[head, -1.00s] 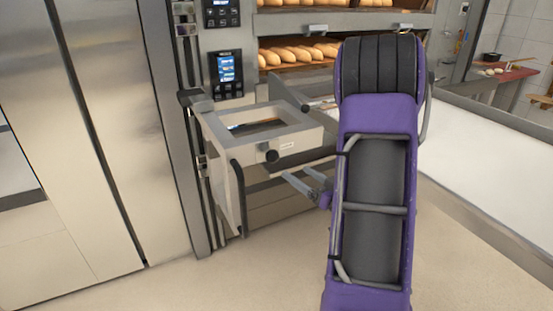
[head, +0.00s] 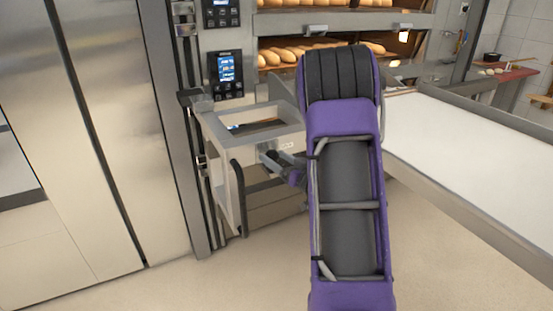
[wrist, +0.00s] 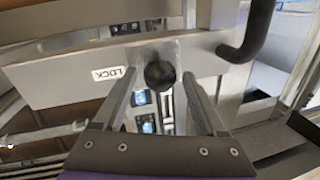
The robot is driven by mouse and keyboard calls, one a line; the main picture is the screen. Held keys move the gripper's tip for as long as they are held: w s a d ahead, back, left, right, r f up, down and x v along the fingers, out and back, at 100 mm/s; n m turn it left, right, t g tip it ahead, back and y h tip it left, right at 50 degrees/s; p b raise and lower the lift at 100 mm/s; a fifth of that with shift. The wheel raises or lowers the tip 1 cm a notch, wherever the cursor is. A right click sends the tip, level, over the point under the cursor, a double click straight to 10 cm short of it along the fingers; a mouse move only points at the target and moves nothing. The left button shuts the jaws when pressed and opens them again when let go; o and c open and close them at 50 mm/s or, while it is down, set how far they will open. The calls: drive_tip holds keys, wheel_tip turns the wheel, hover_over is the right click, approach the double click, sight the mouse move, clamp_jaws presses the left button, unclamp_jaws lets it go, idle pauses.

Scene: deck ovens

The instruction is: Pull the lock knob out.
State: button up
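The lock knob (wrist: 160,75) is a round black knob on a pale metal panel, beside a label reading LOCK (wrist: 108,73). In the wrist view my gripper (wrist: 159,79) has its two fingers apart, one on each side of the knob in the picture. Neither finger visibly touches it, and I cannot tell how deep the knob sits between the tips. In the head view my gripper (head: 268,157) is at the front of the metal frame (head: 219,128), and the knob is hidden behind it.
A black curved handle (wrist: 250,35) is close to the right of the knob in the wrist view. Deck ovens with loaves (head: 290,55) stand behind. A long white table (head: 470,135) lies to the right. The floor in front is clear.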

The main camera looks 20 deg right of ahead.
clamp_jaws()
drive_tip(key=shift+a+b+v, duration=0.15)
drive_tip(key=shift+b+v, duration=0.05)
drive_tip(key=shift+v, duration=0.45)
drive_tip(key=shift+a+b+v, duration=0.15)
drive_tip(key=shift+b+v, duration=0.05)
drive_tip(key=shift+v, duration=0.4)
drive_tip(key=shift+o, duration=1)
unclamp_jaws()
drive_tip(key=shift+s, duration=0.15)
drive_tip(key=v, duration=1.7)
drive_tip(key=shift+s+d, duration=0.2)
drive_tip(key=shift+s, duration=0.05)
